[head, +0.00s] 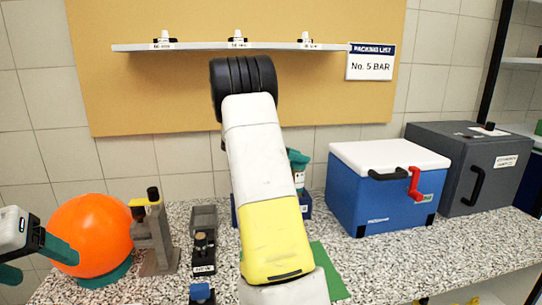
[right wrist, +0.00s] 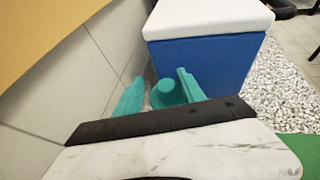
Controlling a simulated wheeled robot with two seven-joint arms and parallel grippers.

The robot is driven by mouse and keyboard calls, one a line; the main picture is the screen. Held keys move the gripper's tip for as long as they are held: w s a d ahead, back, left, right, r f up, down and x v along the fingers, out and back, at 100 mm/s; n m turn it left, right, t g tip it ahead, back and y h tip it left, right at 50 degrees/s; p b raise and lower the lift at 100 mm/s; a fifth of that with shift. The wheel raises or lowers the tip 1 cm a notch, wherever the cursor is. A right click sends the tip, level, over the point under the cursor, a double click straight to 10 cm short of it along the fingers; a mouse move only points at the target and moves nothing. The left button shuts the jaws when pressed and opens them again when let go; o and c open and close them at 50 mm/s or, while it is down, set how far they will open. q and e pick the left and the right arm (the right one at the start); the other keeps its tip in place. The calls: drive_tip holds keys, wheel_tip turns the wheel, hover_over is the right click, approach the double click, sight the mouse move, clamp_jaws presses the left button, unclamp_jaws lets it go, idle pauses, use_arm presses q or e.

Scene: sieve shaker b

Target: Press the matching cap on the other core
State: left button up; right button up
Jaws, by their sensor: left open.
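Small white caps with dark parts (head: 163,43), (head: 238,41), (head: 306,42) stand with labels along the wall shelf; I cannot read their labels. A black labelled block (head: 203,256) with a small knob-like piece on top stands on the counter; whether it is a core is unclear. My left gripper (head: 36,262) is open at the far left, beside an orange ball.
An orange ball (head: 92,233) sits on a teal ring. A grey-brown stand (head: 156,240), a blue block (head: 202,294) and a green mat (head: 328,272) share the counter. A blue cooler (head: 375,200) and a grey box (head: 455,180) fill the right. A sign (head: 371,63) reads "No. 5 BAR".

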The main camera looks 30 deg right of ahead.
drive_tip(key=shift+f, duration=0.1)
drive_tip(key=v, duration=0.8)
drive_tip(key=shift+c, duration=0.2)
